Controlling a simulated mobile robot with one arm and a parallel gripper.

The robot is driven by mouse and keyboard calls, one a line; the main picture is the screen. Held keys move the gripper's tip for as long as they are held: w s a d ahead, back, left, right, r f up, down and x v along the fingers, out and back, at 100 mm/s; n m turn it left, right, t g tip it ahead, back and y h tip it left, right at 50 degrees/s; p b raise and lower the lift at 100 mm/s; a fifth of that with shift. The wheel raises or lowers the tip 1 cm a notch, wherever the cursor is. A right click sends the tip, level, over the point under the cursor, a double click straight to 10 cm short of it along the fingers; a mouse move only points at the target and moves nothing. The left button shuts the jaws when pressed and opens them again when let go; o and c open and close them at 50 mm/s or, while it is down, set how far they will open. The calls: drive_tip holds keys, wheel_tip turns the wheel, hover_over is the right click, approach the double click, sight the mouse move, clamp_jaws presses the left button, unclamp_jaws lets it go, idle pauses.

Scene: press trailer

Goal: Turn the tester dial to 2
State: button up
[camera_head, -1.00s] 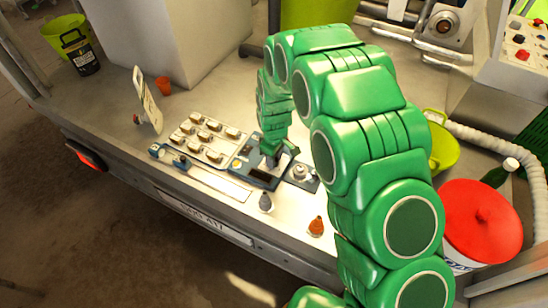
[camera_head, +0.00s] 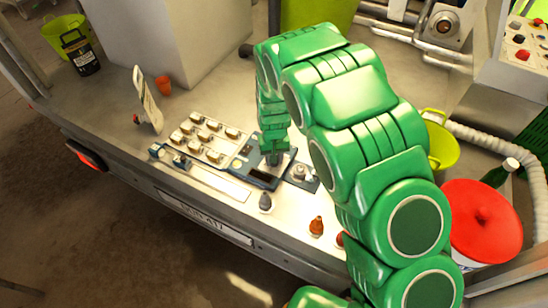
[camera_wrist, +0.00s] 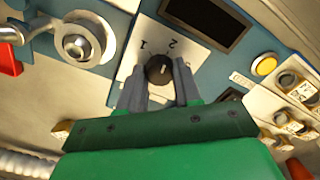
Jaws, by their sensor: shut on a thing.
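The tester (camera_head: 260,176) is a blue panel with a dark display on the trailer counter. In the wrist view its display (camera_wrist: 208,20) is blank and dark. The black dial (camera_wrist: 159,68) sits on a white plate (camera_wrist: 128,68) marked 1 at upper left and 2 at upper right. A small pale mark shows on the knob, but its exact setting is too small to tell. My gripper (camera_wrist: 160,79) has one finger on each side of the dial and is shut on it. In the head view my gripper (camera_head: 273,157) points down at the tester and hides the dial.
A metal lever on a round base (camera_wrist: 78,43) is left of the dial in the wrist view. A yellow button (camera_wrist: 264,66) is to its right. A tray of small switches (camera_head: 208,136) adjoins the tester.

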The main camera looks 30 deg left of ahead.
drive_tip(key=shift+m, duration=0.5)
drive_tip(key=o, duration=1)
drive_tip(key=shift+o, duration=0.2)
drive_tip(key=shift+r, duration=3.9)
